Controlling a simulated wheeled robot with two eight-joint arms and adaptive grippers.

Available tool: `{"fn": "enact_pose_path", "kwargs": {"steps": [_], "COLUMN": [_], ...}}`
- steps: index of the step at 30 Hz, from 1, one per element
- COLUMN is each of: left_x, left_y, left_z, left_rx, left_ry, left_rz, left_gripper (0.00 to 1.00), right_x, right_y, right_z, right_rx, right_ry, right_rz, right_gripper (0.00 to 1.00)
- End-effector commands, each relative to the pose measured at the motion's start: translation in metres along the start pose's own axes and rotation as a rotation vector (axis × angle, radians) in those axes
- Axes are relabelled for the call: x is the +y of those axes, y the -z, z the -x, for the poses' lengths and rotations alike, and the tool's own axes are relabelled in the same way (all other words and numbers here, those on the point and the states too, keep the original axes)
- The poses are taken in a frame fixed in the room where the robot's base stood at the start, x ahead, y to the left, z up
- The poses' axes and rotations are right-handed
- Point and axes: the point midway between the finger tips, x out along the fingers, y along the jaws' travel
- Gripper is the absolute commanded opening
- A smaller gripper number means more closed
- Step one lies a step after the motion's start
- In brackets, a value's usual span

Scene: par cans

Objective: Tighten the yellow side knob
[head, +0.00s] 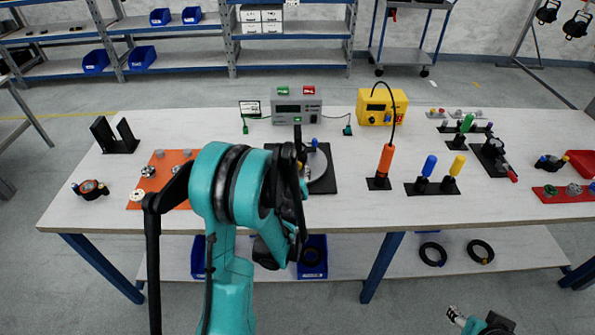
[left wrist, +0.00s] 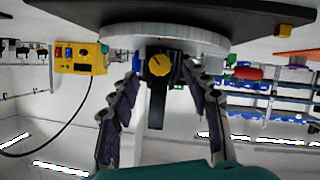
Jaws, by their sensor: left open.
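The yellow side knob (left wrist: 159,64) sits on a black bracket (left wrist: 158,108) beside a round grey disc (left wrist: 120,38) in the left wrist view. My left gripper (left wrist: 158,80) is open, with one finger on each side of the knob and bracket and visible gaps between. No contact shows. In the head view the disc (head: 320,172) stands on a black base plate (head: 328,188), partly hidden behind my left arm and gripper (head: 300,178). Part of my right arm's end (head: 456,316) shows at the bottom right edge; its jaws cannot be made out.
A grey box (head: 296,108) with red and green tops stands behind the disc. An orange-handled tool (head: 385,162) stands to the right, near a yellow box (head: 382,106). An orange mat (head: 178,165) with small parts lies left. Bare tabletop (head: 345,210) shows in front.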

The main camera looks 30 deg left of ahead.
Motion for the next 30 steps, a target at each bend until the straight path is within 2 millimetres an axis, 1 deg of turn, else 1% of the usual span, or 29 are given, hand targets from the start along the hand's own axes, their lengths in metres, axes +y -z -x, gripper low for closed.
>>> {"fn": "enact_pose_path", "kwargs": {"steps": [1, 3, 7, 11, 17, 18, 20, 21, 23, 30], "left_x": [-0.001, -0.001, -0.001, 0.000, 0.000, 0.000, 0.000, 0.000, 0.000, 0.000], "left_y": [-0.003, -0.002, -0.002, -0.001, 0.000, 0.000, 0.000, 0.000, 0.000, 0.000], "left_z": [-0.010, -0.020, -0.033, -0.038, -0.038, -0.038, -0.038, -0.038, -0.038, -0.038], "left_rx": [0.000, -0.001, -0.001, -0.001, -0.001, -0.001, -0.001, -0.001, -0.001, -0.001], "left_ry": [0.000, 0.000, 0.001, 0.000, 0.000, 0.000, 0.000, 0.000, 0.000, 0.003], "left_rz": [0.001, 0.002, 0.000, 0.000, 0.000, 0.000, 0.000, 0.000, 0.000, -0.007], "left_gripper": [0.48, 0.48, 0.48, 0.48, 0.48, 0.42, 0.27, 0.16, 0.00, 0.00], "right_x": [0.000, 0.000, 0.000, 0.000, 0.000, 0.000, 0.000, 0.000, 0.000, 0.000], "right_y": [-0.003, -0.005, -0.007, -0.007, -0.007, -0.007, -0.007, -0.007, -0.007, -0.007], "right_z": [-0.004, -0.007, -0.010, -0.010, -0.010, -0.010, -0.010, -0.010, -0.010, -0.010], "right_rx": [0.000, 0.000, 0.000, 0.000, 0.000, 0.000, 0.000, 0.000, 0.000, 0.000], "right_ry": [0.000, 0.000, 0.000, 0.000, 0.000, 0.000, 0.000, 0.000, 0.000, 0.000], "right_rz": [0.000, 0.000, 0.000, 0.000, 0.000, 0.000, 0.000, 0.000, 0.000, 0.000], "right_gripper": [0.48, 0.48, 0.48, 0.48, 0.48, 0.48, 0.48, 0.48, 0.48, 0.48]}}
